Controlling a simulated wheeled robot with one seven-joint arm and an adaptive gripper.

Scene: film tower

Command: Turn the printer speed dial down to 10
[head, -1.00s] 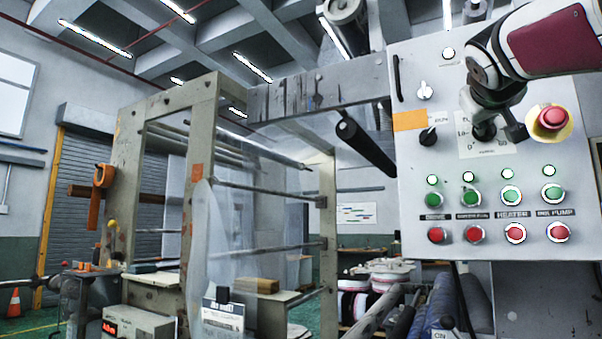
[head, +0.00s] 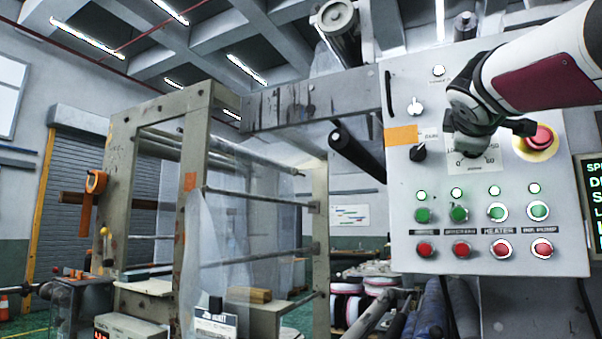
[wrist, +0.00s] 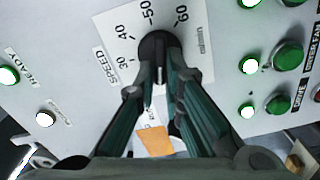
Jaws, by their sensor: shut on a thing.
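The speed dial is a black round knob (wrist: 158,46) on a white scale plate (wrist: 203,60) marked SPEED. In the wrist view the numbers 30, 40, 50 and 60 show around its far side; the lower numbers are hidden by my fingers. I cannot read where the knob points. My gripper (wrist: 161,72) has its two dark green fingers closed on the knob from both sides. In the head view my gripper (head: 478,138) covers most of the dial, and part of the scale plate (head: 493,166) shows below it.
A red emergency stop button (head: 540,137) on a yellow ring sits close to the right of my gripper. A smaller black knob (head: 418,152) is to the left. Rows of green (head: 497,211) and red buttons (head: 501,248) lie below. A dark screen (head: 592,190) stands at the right edge.

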